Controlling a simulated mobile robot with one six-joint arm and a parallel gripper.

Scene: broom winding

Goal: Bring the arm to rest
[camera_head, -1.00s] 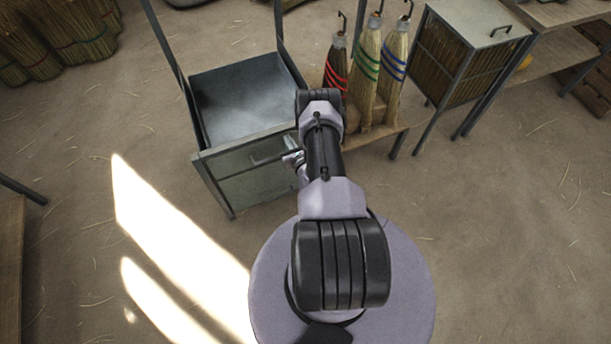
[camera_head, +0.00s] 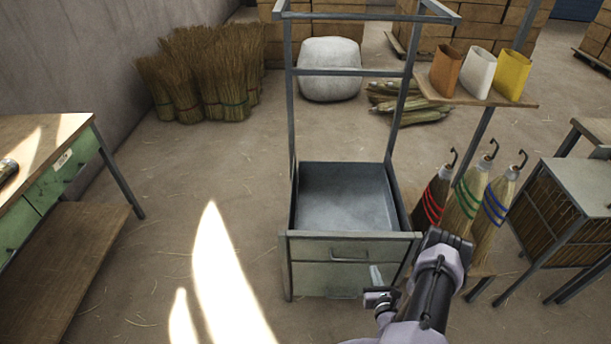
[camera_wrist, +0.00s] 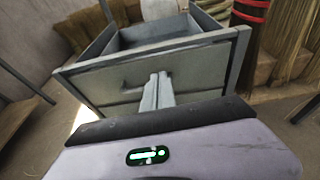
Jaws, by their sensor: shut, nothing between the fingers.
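My arm is at the lower right of the head view, folded in front of a grey metal cart (camera_head: 340,248). My gripper (camera_head: 376,274) is beside the cart's drawer front, near the right part of it. In the wrist view my gripper (camera_wrist: 159,80) shows its two pale fingers together, with nothing between them. They point at the drawer front (camera_wrist: 125,84) and overlap it in the picture. I cannot tell the gap between the fingertips and the drawer. The drawer looks closed, and its handle (camera_head: 349,257) is free.
Brooms with red (camera_head: 432,200), green (camera_head: 466,200) and blue (camera_head: 497,205) bands stand right of the cart, close to my arm. A wire-sided cabinet (camera_head: 580,190) is farther right. A workbench (camera_head: 85,150) stands left. Open floor (camera_head: 170,240) lies between bench and cart.

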